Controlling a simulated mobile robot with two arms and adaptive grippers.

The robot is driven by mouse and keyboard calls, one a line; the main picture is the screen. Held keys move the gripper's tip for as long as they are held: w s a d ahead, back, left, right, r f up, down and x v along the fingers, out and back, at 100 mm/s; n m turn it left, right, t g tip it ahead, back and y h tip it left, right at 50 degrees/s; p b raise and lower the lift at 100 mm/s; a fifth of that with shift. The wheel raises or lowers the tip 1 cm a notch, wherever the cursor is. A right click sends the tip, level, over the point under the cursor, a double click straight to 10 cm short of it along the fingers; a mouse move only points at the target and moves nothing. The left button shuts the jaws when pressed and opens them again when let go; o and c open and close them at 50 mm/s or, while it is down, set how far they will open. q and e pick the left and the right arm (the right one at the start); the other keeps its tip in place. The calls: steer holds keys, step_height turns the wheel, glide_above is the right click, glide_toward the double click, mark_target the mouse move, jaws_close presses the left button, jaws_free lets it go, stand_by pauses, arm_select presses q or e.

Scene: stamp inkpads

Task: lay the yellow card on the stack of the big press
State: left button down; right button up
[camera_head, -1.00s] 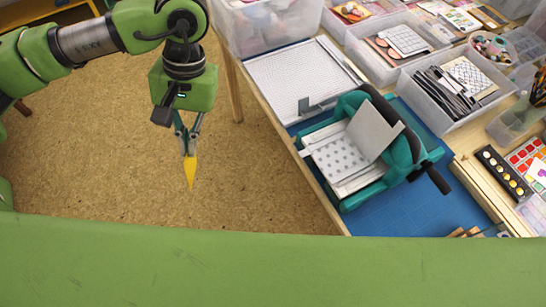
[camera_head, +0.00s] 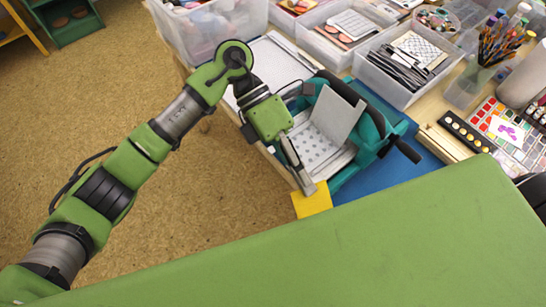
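My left gripper (camera_head: 307,188) is shut on the yellow card (camera_head: 313,202) and holds it by its upper edge. The big press (camera_head: 372,125) is teal with a black roller and handle, and stands on the table. Its stack (camera_head: 318,148) carries a white sheet with grey dots, and a grey plate (camera_head: 337,115) stands tilted up over it. The gripper and card are in front of the press's near left end, not over the stack. My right gripper is not in view.
A blue mat (camera_head: 427,160) lies under the press. A paper trimmer (camera_head: 283,62) is behind it on the left. Clear bins (camera_head: 402,72) stand behind, and a paint set (camera_head: 500,125) and black tray (camera_head: 466,132) are to the right. Open floor lies left of the table.

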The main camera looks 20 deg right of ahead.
arm_select(q)
steer(key=w+d+r+n+t+h, duration=0.1)
steer(key=w+d+n+t+h, duration=0.35)
steer(key=n+t+h, duration=0.6)
steer(key=w+a+f+n+t+b, duration=0.1)
steer(key=w+a+f+n+t, duration=0.5)
steer(key=n, duration=0.6)
step_height(320, 180, down, 3)
steer(key=a+t, duration=0.1)
steer(key=t, duration=0.2)
steer(key=shift+a+h+b, duration=0.15)
steer(key=shift+h+b, duration=0.15)
steer(key=shift+h, duration=0.05)
steer(key=shift+r+t, duration=0.1)
steer(key=shift+t, duration=0.15)
steer(key=shift+a+f, duration=0.1)
steer(key=shift+f, duration=0.65)
